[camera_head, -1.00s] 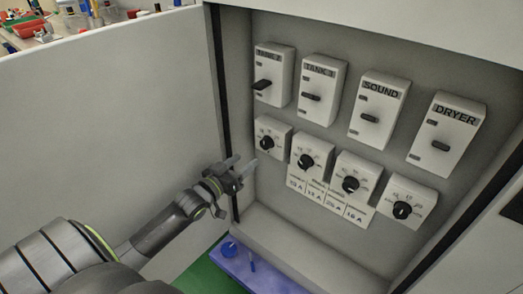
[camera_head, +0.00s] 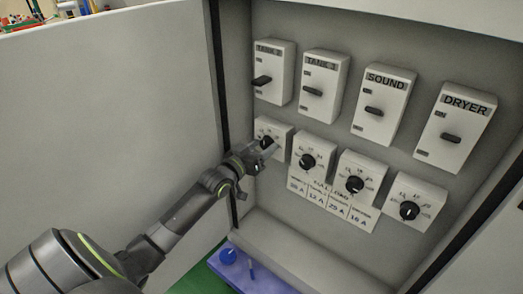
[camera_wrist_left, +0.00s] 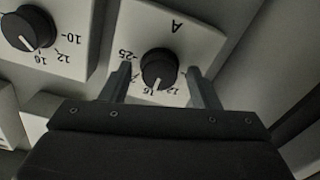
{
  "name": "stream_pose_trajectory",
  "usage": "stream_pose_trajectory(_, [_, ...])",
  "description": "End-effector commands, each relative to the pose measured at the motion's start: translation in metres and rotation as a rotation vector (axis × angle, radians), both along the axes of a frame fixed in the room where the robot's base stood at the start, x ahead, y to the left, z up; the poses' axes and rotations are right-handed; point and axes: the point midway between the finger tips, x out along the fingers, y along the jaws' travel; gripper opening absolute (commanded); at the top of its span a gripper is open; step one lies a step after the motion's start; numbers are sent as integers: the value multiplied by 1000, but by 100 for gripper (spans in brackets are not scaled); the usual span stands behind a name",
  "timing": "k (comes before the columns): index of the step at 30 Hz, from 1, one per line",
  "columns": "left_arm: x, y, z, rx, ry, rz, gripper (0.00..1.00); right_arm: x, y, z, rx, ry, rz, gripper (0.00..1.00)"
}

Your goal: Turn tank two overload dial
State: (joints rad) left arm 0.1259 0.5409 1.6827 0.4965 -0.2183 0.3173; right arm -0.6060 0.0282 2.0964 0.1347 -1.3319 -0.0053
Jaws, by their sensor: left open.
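The tank two overload dial (camera_head: 266,142) is a black knob on a small white box (camera_head: 262,127), lowest row at the far left, under the TANK 2 switch box (camera_head: 272,75). My left gripper (camera_head: 266,151) is at this dial, partly covering its box. In the left wrist view the dial (camera_wrist_left: 159,69) shows with its white pointer near 16, and the open fingers of my left gripper (camera_wrist_left: 160,85) stand on either side of it, apart from the knob. My right gripper is not in view.
The neighbouring dial (camera_head: 307,161) is close on the right and also shows in the left wrist view (camera_wrist_left: 28,28). A label sheet (camera_head: 335,198) hangs below the dials.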

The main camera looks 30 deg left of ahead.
Motion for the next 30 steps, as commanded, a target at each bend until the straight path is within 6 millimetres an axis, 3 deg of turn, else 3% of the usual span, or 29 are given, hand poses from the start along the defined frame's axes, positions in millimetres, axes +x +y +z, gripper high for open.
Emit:
stream_pose_trajectory(8, [1,0,0,0,0,0,55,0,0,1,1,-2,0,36])
stream_pose_trajectory(19, [1,0,0,0,0,0,11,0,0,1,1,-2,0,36])
stream_pose_trajectory(30, [1,0,-1,78,-7,-1,11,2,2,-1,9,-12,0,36])
